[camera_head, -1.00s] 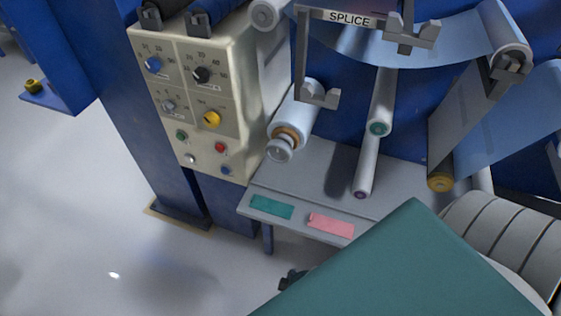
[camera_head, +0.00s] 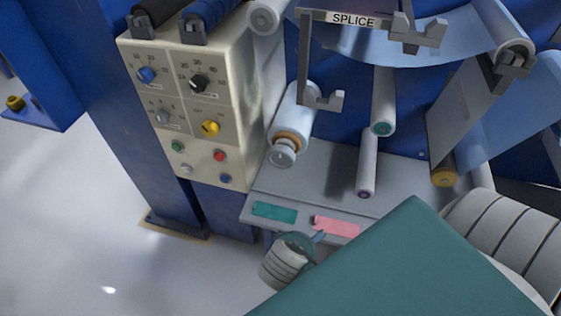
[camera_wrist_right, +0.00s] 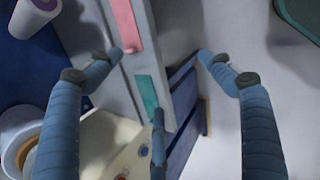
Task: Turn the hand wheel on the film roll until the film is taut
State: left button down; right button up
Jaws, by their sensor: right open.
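The film roll (camera_head: 295,108) is a pale blue-white roll below the splice bar in the head view. Its grey hand wheel (camera_head: 282,154) sits at the near end, past an orange-brown ring. A pale round end with a tan ring (camera_wrist_right: 22,140) at the lower left of the right wrist view looks like the same roll. My right gripper (camera_wrist_right: 160,62) has its blue fingers spread, with nothing between them. In the head view, my ribbed right wrist (camera_head: 281,264) is below the shelf front, apart from the hand wheel. My left gripper is not in view.
A grey shelf (camera_head: 400,185) with teal (camera_head: 274,212) and pink (camera_head: 336,226) labels lies below the rollers. A cream control panel (camera_head: 190,105) with knobs and buttons stands left of the roll. More rollers (camera_head: 367,165) are to its right. Open floor is at left.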

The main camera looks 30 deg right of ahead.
jog(key=w+d+r+n+t+h, duration=0.2)
jog(key=w+r+n+t+h, duration=0.15)
jog(key=w+n+h, duration=0.35)
jog(key=n+t+h, duration=0.1)
jog(key=n+t, duration=0.4)
jog(key=n, duration=0.6)
send_near(281, 163)
jog(key=p+x, duration=0.1)
jog(key=x, duration=0.9)
jog(key=shift+w+r, duration=0.1)
jog(key=shift+w, duration=0.05)
jog(key=c, duration=1.1)
